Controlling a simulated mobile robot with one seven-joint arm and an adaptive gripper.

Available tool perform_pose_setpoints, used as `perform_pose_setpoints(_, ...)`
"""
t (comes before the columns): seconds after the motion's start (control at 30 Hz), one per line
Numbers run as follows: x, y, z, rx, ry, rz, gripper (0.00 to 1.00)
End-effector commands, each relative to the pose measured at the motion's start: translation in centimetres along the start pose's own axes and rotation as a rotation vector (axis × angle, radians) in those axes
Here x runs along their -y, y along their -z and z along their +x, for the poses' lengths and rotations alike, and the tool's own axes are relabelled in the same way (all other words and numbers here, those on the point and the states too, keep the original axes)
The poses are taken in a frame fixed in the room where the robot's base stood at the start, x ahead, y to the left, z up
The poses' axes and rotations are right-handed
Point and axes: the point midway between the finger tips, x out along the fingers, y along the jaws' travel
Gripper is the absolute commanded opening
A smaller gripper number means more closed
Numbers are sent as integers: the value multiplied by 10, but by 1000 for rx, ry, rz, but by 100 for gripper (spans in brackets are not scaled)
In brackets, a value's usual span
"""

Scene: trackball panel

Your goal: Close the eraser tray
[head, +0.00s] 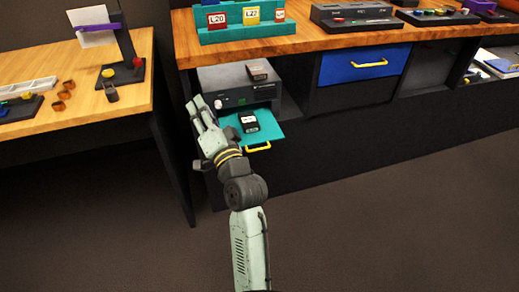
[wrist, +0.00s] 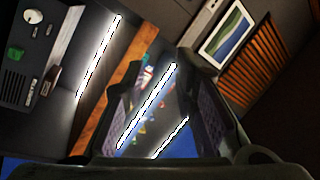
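The teal tray (head: 268,128) is pulled out from the front of the cabinet, below a grey-black device, with a yellow handle (head: 257,148) on its front edge. A small black item with a white label (head: 249,121), possibly the eraser, lies on it. My gripper (head: 195,103) is at the tray's left side, fingers pointing up and toward the cabinet; I cannot tell whether it touches the tray. In the wrist view my gripper (wrist: 165,62) has its fingers apart with nothing held between them. The tray is not recognisable in the wrist view.
The device (head: 238,88) with a white knob stands in the bay above the tray. A closed blue drawer (head: 350,66) with a yellow handle is to the right. A wooden table (head: 125,103) stands at the left. The floor in front is clear.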

Motion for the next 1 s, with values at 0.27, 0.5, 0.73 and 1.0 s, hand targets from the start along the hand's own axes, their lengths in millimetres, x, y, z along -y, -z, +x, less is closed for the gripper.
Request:
perform_pose_setpoints(0.27,-196,16,-141,-24,-432,505,6)
perform_pose_setpoints(0.5,-228,10,-177,-49,-503,642,0)
perform_pose_setpoints(0.73,-243,7,-142,-46,-500,638,0)
perform_pose_setpoints(1.0,-270,1,-91,-46,-501,635,0)
